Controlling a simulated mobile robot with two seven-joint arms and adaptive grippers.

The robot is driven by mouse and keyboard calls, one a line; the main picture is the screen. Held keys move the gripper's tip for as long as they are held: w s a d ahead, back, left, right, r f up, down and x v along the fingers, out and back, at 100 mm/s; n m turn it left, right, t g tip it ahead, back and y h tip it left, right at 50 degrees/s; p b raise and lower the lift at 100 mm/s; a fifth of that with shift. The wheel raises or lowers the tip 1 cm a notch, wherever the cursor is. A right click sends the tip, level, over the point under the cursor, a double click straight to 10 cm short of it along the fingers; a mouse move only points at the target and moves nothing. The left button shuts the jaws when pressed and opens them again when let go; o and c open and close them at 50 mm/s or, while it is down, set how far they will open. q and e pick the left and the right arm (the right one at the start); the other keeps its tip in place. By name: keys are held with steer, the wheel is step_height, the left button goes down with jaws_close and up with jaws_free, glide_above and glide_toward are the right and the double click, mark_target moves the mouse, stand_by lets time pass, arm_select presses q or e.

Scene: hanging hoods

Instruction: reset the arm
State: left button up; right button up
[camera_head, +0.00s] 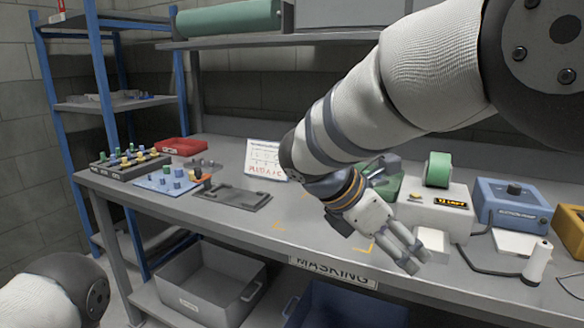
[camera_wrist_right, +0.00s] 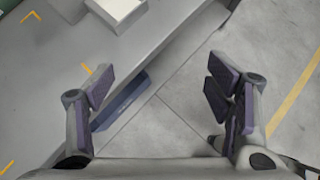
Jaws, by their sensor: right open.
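My right arm comes in from the upper right in the head view. My right gripper (camera_head: 408,256) hangs over the front edge of the grey workbench (camera_head: 290,228), near the masking label. In the right wrist view the gripper (camera_wrist_right: 160,108) has its fingers wide apart, with nothing between them; the bench edge and the floor show behind. Part of my left arm (camera_head: 50,290) shows at the lower left in the head view, but its gripper is out of the picture.
Behind my right gripper stand a white tape dispenser (camera_head: 432,208) with a green roll and a blue box (camera_head: 508,205). At the left are a red bin (camera_head: 181,146), a dark peg tray (camera_head: 130,162) and a light-blue board (camera_head: 172,181). A grey bin (camera_head: 210,283) sits below.

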steer(key=s+f+m+g+y, duration=0.1)
steer(key=s+f+m+y, duration=0.1)
steer(key=s+f, duration=0.5)
steer(key=s+f+m+g+y, duration=0.2)
steer(key=s+f+y, duration=0.1)
steer(key=f, duration=0.8)
steer(key=s+f+m+g+y, duration=0.15)
steer(key=s+f, duration=0.25)
steer(key=f, duration=0.6)
steer(key=s+f+m+g+y, duration=0.1)
steer(key=s+f+m, duration=0.25)
steer(key=s, duration=0.35)
steer(key=s+f+m+y, duration=0.2)
steer(key=s+f+m, duration=0.15)
steer(key=s, duration=0.25)
arm_select(q)
steer(key=shift+w, duration=0.4)
arm_select(e)
steer(key=s+d+m, duration=0.3)
steer(key=s+m, duration=0.1)
steer(key=s, duration=0.3)
steer(key=s+d+m+h, duration=0.1)
steer(key=s+d+m, duration=0.2)
steer(key=s+m, duration=0.2)
steer(key=shift+s, duration=1.05)
steer(key=shift+f+m, duration=0.1)
steer(key=shift+m, duration=0.15)
